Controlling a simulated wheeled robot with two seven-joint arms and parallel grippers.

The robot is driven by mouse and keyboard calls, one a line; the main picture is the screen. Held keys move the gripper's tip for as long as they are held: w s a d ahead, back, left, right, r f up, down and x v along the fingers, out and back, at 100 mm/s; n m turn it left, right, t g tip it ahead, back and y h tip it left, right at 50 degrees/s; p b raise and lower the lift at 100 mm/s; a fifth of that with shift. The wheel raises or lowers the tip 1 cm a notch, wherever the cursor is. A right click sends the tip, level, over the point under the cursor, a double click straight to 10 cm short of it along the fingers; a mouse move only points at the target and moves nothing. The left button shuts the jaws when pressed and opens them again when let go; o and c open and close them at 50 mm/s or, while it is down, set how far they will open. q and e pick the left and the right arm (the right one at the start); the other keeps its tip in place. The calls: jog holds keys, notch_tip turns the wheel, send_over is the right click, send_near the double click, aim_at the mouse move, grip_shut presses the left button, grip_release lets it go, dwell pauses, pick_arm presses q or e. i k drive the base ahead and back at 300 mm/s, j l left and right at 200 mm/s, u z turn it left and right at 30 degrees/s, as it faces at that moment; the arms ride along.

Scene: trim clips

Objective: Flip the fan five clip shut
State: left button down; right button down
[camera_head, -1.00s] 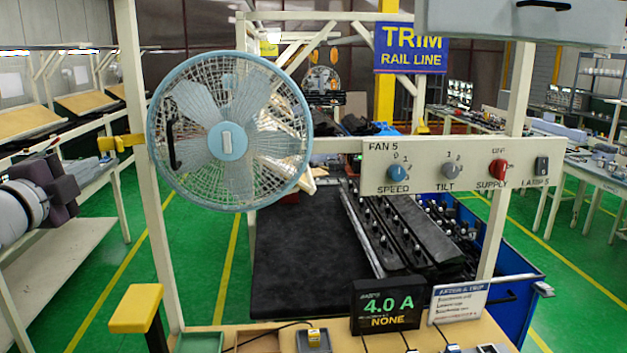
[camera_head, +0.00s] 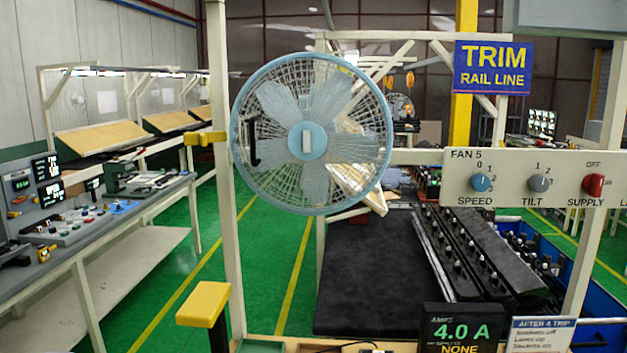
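The light-blue caged fan (camera_head: 307,141) hangs beside a cream upright post. A black handle (camera_head: 253,140) stands upright on the left of its cage. A yellow clip-like piece (camera_head: 205,138) sits on the post left of the fan and sticks out to the left. I cannot tell from here which of these is the fan five clip, or whether the yellow piece is open or shut. The FAN 5 panel (camera_head: 540,178) is right of the fan, with a blue speed knob, a grey tilt knob and a red supply switch. Neither of my grippers is in view.
A yellow-topped stand (camera_head: 202,303) rises at the front left. A black display (camera_head: 461,328) reads 4.0 A and NONE beside a white AFTER A TRIP card (camera_head: 541,334). A bench with controls (camera_head: 75,222) stands at the left. Green floor lies open between.

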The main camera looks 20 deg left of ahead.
aim_at(194, 138)
jog(key=k+j+u, duration=0.1)
jog(key=j+u, duration=0.2)
jog(key=u, duration=0.15)
jog(key=j+u, duration=0.4)
jog(key=i+j+u, duration=0.4)
jog(key=j, duration=0.35)
jog(key=i+j+u, duration=0.35)
jog(key=j, duration=0.3)
jog(key=i+j+u, duration=0.4)
jog(key=i, duration=0.25)
jog(key=i+l+z, duration=0.1)
jog(key=i+z, duration=0.5)
jog(key=z, duration=0.25)
jog(key=i+j+z, duration=0.1)
jog(key=i+z, duration=0.3)
jog(key=i+j+z, duration=0.15)
jog(key=z, duration=0.3)
jog(key=i+z, duration=0.3)
jog(key=z, duration=0.15)
jog(key=i+j+z, duration=0.15)
jog(key=z, duration=0.3)
jog(key=i+j+z, duration=0.25)
jog(key=z, duration=0.2)
jog(key=i+j+z, duration=0.4)
jog(key=j+z, duration=0.3)
jog(key=z, duration=0.15)
jog(key=i+j+z, duration=0.15)
jog(key=j+z, duration=0.75)
jog(key=i+l, duration=0.05)
